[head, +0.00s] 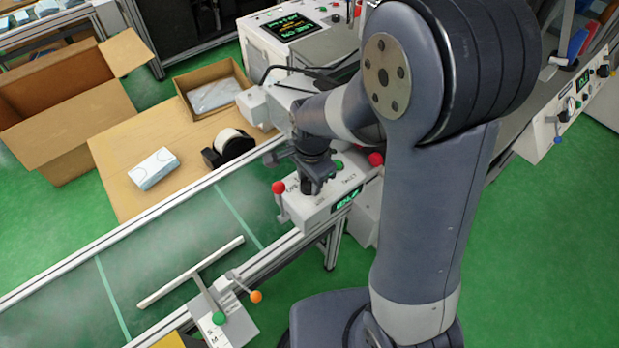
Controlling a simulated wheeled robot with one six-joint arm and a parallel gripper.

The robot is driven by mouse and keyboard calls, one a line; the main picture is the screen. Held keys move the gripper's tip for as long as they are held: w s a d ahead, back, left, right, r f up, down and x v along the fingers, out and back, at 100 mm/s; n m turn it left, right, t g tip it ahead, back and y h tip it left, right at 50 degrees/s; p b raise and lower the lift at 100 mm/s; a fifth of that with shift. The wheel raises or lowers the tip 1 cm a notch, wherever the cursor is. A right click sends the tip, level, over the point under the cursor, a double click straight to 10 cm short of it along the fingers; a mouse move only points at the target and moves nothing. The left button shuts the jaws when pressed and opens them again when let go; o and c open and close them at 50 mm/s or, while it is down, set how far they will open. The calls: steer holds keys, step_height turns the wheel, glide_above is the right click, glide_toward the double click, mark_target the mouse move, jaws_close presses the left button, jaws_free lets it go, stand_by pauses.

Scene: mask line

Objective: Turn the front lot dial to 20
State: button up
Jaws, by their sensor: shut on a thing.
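A white control box (318,207) stands at the near rail of the conveyor and has a small display (346,199) with green characters, too small to read surely. My gripper (314,184) points down onto the top of this box, with its dark fingers shut at the place of the lot dial. The fingers and wrist cover the dial, so its pointer and setting are hidden. A green button (338,165) and a red button (376,159) show just behind my gripper.
A red-knobbed lever (279,188) stands close left of my gripper. The conveyor belt (180,260) runs past, with a white bar (190,273) across it. Beyond are a white pack (153,168), an open carton (60,110) and a machine with a display (290,27).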

mark_target(311, 184)
steer(key=o, duration=1)
step_height(311, 184, up, 11)
steer(key=shift+s+d, duration=0.15)
steer(key=shift+s, duration=0.05)
steer(key=shift+f, duration=0.15)
steer(key=f, duration=1.1)
steer(key=shift+w, duration=0.2)
steer(key=shift+r, duration=0.15)
